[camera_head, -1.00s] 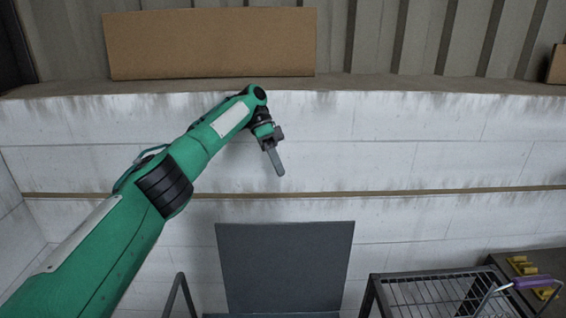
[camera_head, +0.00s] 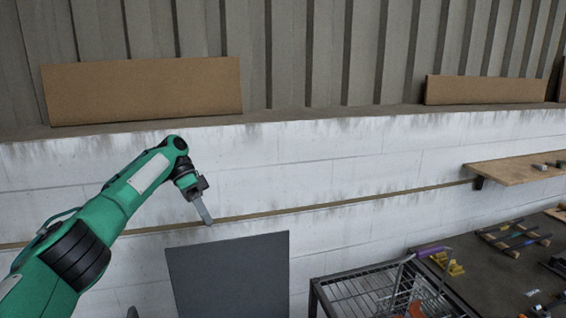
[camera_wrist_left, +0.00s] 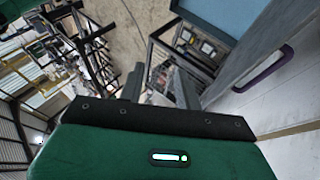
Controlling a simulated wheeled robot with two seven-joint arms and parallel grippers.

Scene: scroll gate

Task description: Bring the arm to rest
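My left arm, green with black joints, comes in from the left in the head view. Its left gripper (camera_head: 207,216) points down and to the right in front of the white block wall (camera_head: 310,160), with nothing in it. In the left wrist view two grey fingers stand apart with a gap between them (camera_wrist_left: 159,85), so the left gripper is open. My right arm and right gripper show in neither view.
A dark upright panel (camera_head: 230,275) stands below the left gripper. A wire basket cart (camera_head: 365,293) with a purple handle is right of it. A dark table (camera_head: 490,270) with tools and a wooden wall shelf (camera_head: 515,170) are further right. Cardboard sheets (camera_head: 142,90) lean above the wall.

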